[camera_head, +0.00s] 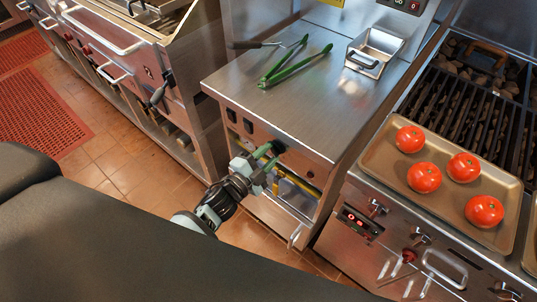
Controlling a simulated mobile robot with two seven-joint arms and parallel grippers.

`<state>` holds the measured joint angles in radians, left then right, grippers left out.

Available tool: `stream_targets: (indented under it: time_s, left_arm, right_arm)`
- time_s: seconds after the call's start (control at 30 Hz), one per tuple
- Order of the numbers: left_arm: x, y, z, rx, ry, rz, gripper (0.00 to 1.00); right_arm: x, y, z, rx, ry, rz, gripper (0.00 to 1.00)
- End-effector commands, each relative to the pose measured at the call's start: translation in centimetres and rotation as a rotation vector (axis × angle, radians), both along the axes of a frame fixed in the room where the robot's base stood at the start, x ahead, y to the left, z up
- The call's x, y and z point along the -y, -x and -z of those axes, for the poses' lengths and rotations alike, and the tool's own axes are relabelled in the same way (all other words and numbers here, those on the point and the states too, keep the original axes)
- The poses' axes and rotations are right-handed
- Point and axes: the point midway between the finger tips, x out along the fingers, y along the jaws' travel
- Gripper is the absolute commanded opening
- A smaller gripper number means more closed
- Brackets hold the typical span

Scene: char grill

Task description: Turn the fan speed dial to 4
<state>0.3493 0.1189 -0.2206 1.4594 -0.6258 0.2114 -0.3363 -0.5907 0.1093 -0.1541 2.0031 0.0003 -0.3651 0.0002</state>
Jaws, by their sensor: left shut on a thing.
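A black dial (280,146) sits on the front panel of the steel counter unit (265,133) in the middle of the view. My left gripper (268,160) is at this dial, its green fingertips shut on it. The fingers and the small picture size hide the dial's markings, so I cannot tell its setting. My right gripper is not in view.
Green tongs (292,66) and a square metal pan (373,52) lie on the counter top. To the right, a tray (381,151) with several tomatoes rests on the char grill (475,105), with knobs and a red display (355,219) below. Tiled floor (135,160) is open at the left.

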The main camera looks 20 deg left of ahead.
Motion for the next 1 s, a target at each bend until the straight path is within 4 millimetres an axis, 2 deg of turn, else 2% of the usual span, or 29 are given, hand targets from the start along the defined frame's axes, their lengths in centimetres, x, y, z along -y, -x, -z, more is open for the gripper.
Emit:
stream_targets:
  time_s: [0.03, 0.17, 0.53, 1.0]
  left_arm:
    - [0.0, 0.0, 0.0, -0.001, -0.002, 0.0, 0.4]
    - [0.0, 0.0, 0.0, -0.001, -0.001, 0.0, 0.57]
    - [-0.2, 0.5, 0.1, -0.002, 0.0, 0.0, 0.57]
    - [-2.4, 6.5, 0.1, -0.003, -0.001, -0.001, 0.57]
  right_arm:
    - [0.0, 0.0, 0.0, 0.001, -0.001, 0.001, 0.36]
    - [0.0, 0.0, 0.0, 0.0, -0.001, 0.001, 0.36]
    - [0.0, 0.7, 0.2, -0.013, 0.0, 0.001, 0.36]
    - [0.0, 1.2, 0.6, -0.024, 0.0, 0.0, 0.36]
